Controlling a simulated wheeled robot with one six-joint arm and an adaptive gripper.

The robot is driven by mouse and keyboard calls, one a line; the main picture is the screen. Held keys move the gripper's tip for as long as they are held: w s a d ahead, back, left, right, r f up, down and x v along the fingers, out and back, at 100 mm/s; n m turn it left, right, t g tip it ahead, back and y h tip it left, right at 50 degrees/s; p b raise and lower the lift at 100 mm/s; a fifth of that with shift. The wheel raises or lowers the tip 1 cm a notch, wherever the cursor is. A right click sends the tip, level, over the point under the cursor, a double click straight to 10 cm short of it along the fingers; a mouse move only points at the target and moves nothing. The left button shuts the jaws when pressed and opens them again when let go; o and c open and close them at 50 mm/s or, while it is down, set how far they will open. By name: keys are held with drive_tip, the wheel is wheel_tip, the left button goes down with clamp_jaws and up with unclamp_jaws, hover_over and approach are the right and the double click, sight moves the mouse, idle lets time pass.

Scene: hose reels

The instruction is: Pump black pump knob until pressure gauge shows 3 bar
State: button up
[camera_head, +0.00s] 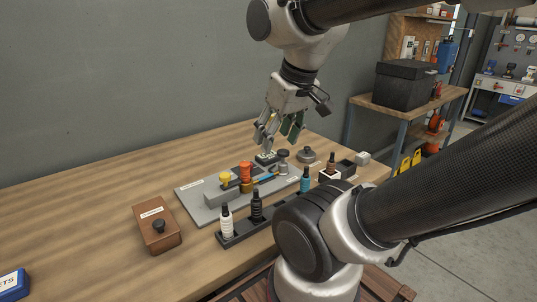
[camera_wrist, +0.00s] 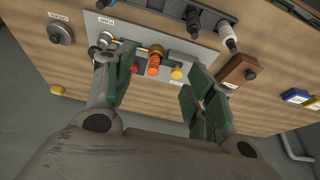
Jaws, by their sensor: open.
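A grey board (camera_head: 205,213) lies on the wooden table and carries the pump fittings. At its right end in the head view stands a dark-topped knob on a grey cylinder (camera_head: 283,156), apparently the black pump knob; its grey body seems to show in the wrist view (camera_wrist: 105,38). A small pale-faced item (camera_head: 266,157) behind it may be the pressure gauge; I cannot read it. My gripper (camera_head: 275,140) is open and empty, pointing down above the board's back edge. In the wrist view my gripper (camera_wrist: 162,82) has its fingers wide apart, the left one hiding part of the board.
The board also holds an orange-red fitting (camera_head: 245,170) and a yellow knob (camera_head: 225,179). A black rack (camera_head: 245,232) with bottles stands in front. A brown box with a black knob (camera_head: 157,229) is at left. A grey round item (camera_head: 306,155) is at right.

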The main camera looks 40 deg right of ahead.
clamp_jaws()
idle(0.3)
idle(1.2)
